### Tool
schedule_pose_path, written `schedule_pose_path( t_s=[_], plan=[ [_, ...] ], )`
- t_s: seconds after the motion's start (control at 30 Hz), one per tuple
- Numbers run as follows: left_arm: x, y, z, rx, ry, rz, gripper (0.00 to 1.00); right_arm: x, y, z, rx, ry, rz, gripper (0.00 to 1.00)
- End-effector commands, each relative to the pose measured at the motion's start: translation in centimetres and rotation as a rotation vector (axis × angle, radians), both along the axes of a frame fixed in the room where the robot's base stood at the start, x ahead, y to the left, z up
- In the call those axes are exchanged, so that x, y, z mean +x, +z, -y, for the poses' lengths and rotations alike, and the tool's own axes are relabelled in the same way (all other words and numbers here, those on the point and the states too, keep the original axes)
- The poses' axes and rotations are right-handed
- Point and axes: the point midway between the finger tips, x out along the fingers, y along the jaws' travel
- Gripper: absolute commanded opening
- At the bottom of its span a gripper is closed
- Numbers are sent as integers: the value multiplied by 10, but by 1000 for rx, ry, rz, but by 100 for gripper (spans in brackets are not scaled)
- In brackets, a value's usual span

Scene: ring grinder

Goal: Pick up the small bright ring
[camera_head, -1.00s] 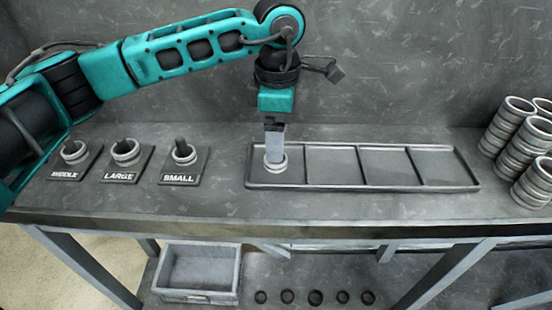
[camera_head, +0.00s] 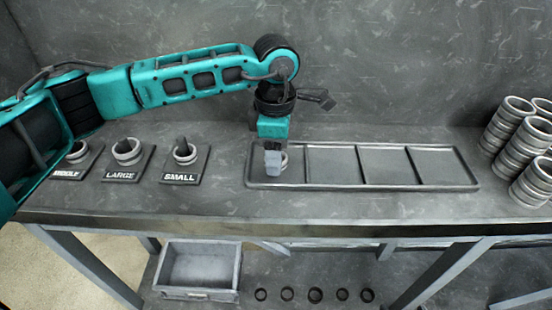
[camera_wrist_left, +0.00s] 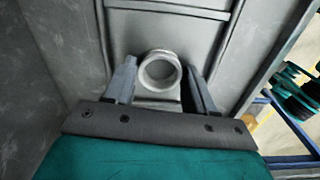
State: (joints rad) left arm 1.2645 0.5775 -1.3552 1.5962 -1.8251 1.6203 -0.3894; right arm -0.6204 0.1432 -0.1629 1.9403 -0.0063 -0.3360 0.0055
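A bright metal ring (camera_head: 284,160) is in the leftmost compartment of the tray (camera_head: 330,186), partly hidden behind my left gripper (camera_head: 273,170) in the head view. In the left wrist view the ring (camera_wrist_left: 160,70) shows its round opening, in line with the gap between my left fingers (camera_wrist_left: 160,82). The fingers stand apart, one on each side of it; I cannot tell whether they touch it. Another ring (camera_head: 185,155) sits around the peg of the stand labelled SMALL (camera_head: 179,178). My right gripper is not in view.
Stands labelled MIDDLE and LARGE (camera_head: 120,175) are left of the SMALL stand, each with a ring. The other tray compartments are empty. Stacked metal rings (camera_head: 515,150) stand at the right. An empty bin (camera_head: 200,270) is below the table.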

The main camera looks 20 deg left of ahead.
Motion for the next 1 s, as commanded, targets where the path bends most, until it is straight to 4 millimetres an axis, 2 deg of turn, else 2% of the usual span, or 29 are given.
schedule_pose_path(
  t_s=[0.03,0.37,0.63,0.77,0.87,1.0],
  plan=[
    [0,0,0,0,0,0,50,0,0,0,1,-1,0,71],
    [0,0,0,0,0,0,18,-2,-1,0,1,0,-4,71],
    [0,2,0,-1,0,1,18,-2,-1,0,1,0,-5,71],
    [1,9,0,-2,0,2,17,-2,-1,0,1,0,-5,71],
    [1,20,0,-1,0,3,17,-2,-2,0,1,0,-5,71],
    [1,48,1,-2,0,6,17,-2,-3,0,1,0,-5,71]
  ],
)
